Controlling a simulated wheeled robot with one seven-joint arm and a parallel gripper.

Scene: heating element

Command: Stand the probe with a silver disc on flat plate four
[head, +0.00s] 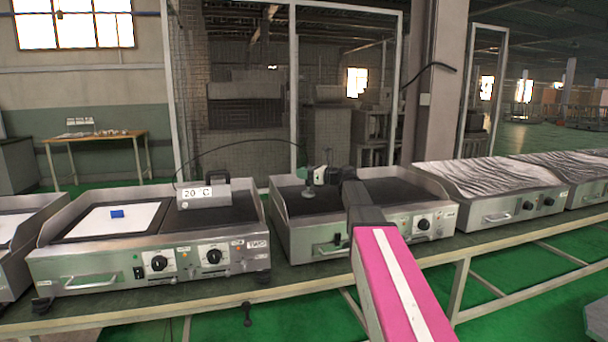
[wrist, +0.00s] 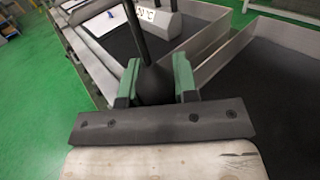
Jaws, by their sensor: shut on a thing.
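My gripper (head: 320,172) is over the left dark plate of the middle griddle (head: 292,206). Its green fingers, also seen in the wrist view (wrist: 157,82), are shut on the dark probe (wrist: 152,84). The probe's pale silver disc (head: 308,192) shows below the fingers in the head view, low over the plate. I cannot tell whether it touches. A black cable arcs from the probe to the meter reading 20 °C (head: 197,193). The middle griddle also has a right dark plate (head: 400,190), partly hidden by my arm. I cannot read which plate is number four.
Raised metal walls edge the griddles.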

